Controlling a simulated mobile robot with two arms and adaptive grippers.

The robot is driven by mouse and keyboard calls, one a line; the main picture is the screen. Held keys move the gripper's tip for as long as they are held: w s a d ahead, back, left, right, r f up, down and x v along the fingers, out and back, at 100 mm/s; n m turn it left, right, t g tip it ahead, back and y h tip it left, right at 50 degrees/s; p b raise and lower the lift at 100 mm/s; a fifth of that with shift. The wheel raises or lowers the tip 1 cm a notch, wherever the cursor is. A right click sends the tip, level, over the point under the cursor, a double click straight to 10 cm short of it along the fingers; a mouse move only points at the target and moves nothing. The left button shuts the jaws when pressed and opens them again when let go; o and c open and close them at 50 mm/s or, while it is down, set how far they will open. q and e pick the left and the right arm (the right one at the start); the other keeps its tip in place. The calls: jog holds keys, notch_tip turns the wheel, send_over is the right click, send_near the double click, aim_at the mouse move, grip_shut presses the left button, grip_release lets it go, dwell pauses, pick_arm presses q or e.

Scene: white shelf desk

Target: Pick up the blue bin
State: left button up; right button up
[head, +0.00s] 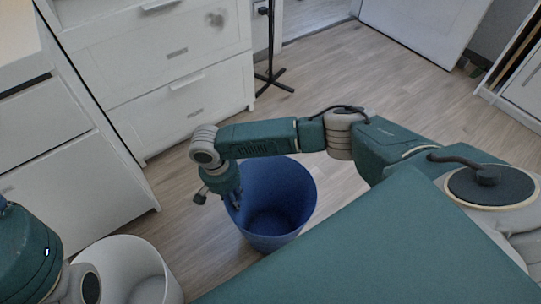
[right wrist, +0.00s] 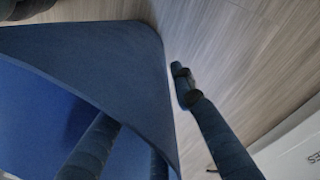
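The blue bin (head: 282,190) stands upright on the wooden floor in the middle of the head view. It looks empty. My right gripper (head: 235,203) points down at the bin's left rim. In the right wrist view the wall of the blue bin (right wrist: 100,48) fills much of the left side. There my right gripper (right wrist: 145,97) is open around the wall, with one finger inside the bin and one outside. A gap shows between the outer finger and the wall. My left arm shows at the lower left of the head view; its gripper is out of view.
A white bin (head: 138,262) stands at the lower left, near my left arm. White drawers (head: 165,65) line the back left, with a black stand (head: 269,70) beside them. The wooden floor (head: 400,95) is clear toward the back right.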

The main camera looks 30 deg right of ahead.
jog(key=shift+f, duration=0.55)
grip_shut()
